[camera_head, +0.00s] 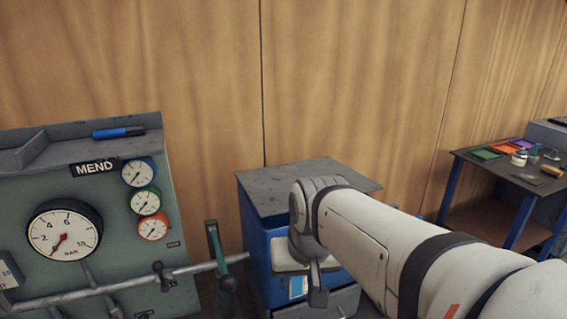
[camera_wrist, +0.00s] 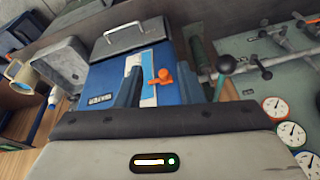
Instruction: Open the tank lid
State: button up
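The blue tank (camera_head: 258,248) stands below the wood wall, behind my arm in the head view. A flat dark grey top (camera_head: 268,187) covers it and looks closed. In the wrist view, the tank (camera_wrist: 98,78) bears a WATER label (camera_wrist: 101,98), a pale strip (camera_wrist: 148,85) and an orange tap (camera_wrist: 163,76). My gripper (camera_wrist: 160,82) points at the tank front with its two fingers apart and nothing visible between them. I cannot tell whether a finger touches the tank. My gripper body hides part of the tank.
A gauge panel (camera_head: 95,205) stands left, with a pipe (camera_head: 95,290) and a green-handled lever (camera_head: 215,245) close to the tank. A table (camera_head: 490,165) with small items stands right.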

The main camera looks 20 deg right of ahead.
jog(key=w+d+r+m, duration=0.7)
jog(key=w+r+m, duration=0.1)
jog(key=w, duration=0.2)
jog(key=w+d+r+m, duration=0.8)
jog(key=w, duration=0.2)
jog(key=shift+t, duration=0.4)
jog(key=x, duration=0.6)
jog(key=shift+w+a+f+p, duration=0.1)
jog(key=shift+a+f+p, duration=0.05)
jog(key=shift+f+p, duration=0.2)
grip_shut()
jog(key=c, duration=0.7)
grip_release()
jog(key=o, duration=0.7)
